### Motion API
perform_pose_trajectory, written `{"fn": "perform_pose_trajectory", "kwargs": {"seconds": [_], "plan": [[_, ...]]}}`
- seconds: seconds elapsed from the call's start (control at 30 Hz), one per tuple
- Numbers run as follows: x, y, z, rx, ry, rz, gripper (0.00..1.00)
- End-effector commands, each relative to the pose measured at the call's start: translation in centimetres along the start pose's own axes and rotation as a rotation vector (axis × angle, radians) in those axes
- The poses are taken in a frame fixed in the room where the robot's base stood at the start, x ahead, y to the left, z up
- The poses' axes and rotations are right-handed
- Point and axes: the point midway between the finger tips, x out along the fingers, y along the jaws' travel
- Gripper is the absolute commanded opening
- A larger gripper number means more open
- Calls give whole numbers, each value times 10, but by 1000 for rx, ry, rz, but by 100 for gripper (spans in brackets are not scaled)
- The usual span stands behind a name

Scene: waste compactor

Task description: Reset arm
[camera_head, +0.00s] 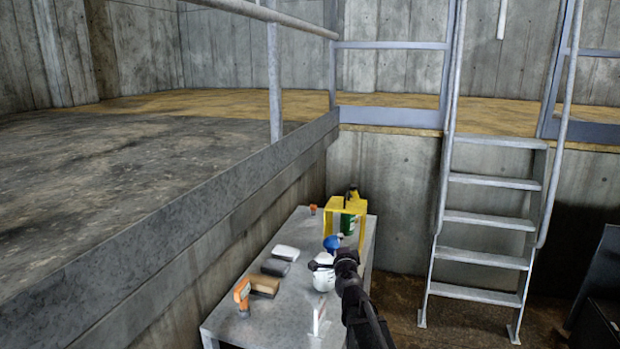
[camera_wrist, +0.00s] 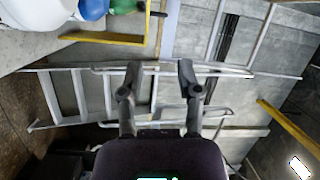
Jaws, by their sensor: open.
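My gripper (camera_wrist: 158,85) is open in the wrist view, with its two dark fingers apart and nothing between them. Behind the fingers the wrist view shows the metal ladder and railings, turned sideways. In the head view my dark arm reaches over the right side of the grey table (camera_head: 262,322), beside a white bottle (camera_head: 324,280). The gripper's fingers are hard to make out in the head view. The white bottle also shows large at the top left of the wrist view (camera_wrist: 35,12).
On the table stand a blue-topped item (camera_head: 332,243), a yellow stand (camera_head: 345,204), a green container (camera_head: 348,224), an orange-handled tool (camera_head: 242,294) and several blocks (camera_head: 274,267). A raised platform edge (camera_head: 235,180) runs along the left. A ladder (camera_head: 487,218) stands right.

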Motion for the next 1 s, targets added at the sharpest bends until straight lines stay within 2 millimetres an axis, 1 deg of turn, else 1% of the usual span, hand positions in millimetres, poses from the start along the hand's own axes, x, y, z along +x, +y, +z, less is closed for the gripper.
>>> {"fn": "perform_pose_trajectory", "kwargs": {"seconds": [0.03,0.1,0.27,0.4,0.57,0.77,0.87,1.0], "plan": [[-4,-4,3,-28,-32,0,45],[-9,-7,9,-76,-86,1,45],[-28,-9,27,-224,-256,23,45],[-50,-2,41,-365,-414,70,45],[-81,14,51,-522,-591,153,45],[-127,41,48,-701,-800,304,45],[-153,55,40,-781,-898,397,45],[-192,72,22,-880,-1026,548,45]]}}
